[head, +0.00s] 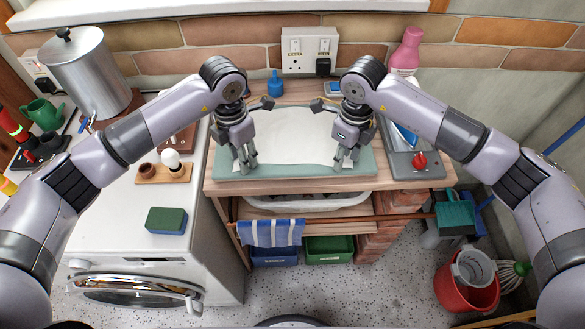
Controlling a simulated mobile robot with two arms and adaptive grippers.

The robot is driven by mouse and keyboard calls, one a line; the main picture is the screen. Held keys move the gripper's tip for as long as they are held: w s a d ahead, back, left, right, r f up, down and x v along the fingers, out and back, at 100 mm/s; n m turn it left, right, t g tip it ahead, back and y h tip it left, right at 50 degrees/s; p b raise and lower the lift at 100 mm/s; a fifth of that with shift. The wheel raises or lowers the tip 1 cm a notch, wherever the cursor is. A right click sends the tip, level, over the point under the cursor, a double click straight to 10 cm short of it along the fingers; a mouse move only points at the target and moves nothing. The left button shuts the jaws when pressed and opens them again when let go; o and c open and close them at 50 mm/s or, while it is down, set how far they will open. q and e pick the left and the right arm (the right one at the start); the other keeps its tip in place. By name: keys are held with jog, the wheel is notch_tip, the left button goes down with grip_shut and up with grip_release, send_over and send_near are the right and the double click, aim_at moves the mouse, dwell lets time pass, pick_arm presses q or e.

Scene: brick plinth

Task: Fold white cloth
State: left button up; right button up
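The white cloth (295,138) lies spread out on a pale green board (295,184) on the wooden worktop. Its near edge runs a little back from the board's front edge. My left gripper (246,168) points down at the cloth's near left corner. My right gripper (344,166) points down at its near right corner. The fingers of both are at the cloth, but I cannot tell whether they are closed on it. The corners are partly hidden by the grippers.
A grey scale with a red knob (419,160) stands right of the board. A blue bottle (275,84) and wall sockets (309,50) are behind it. Left is a white washing machine top (125,215) with a green sponge (166,220) and an egg-cup stand (164,173). A striped towel (271,232) hangs below.

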pick_arm(q)
jog(key=shift+f, duration=0.15)
grip_shut()
pick_arm(e)
jog(key=shift+s+f, duration=0.1)
jog(key=shift+f, duration=0.1)
grip_shut()
dwell(0.7)
jog(key=shift+r, duration=0.1)
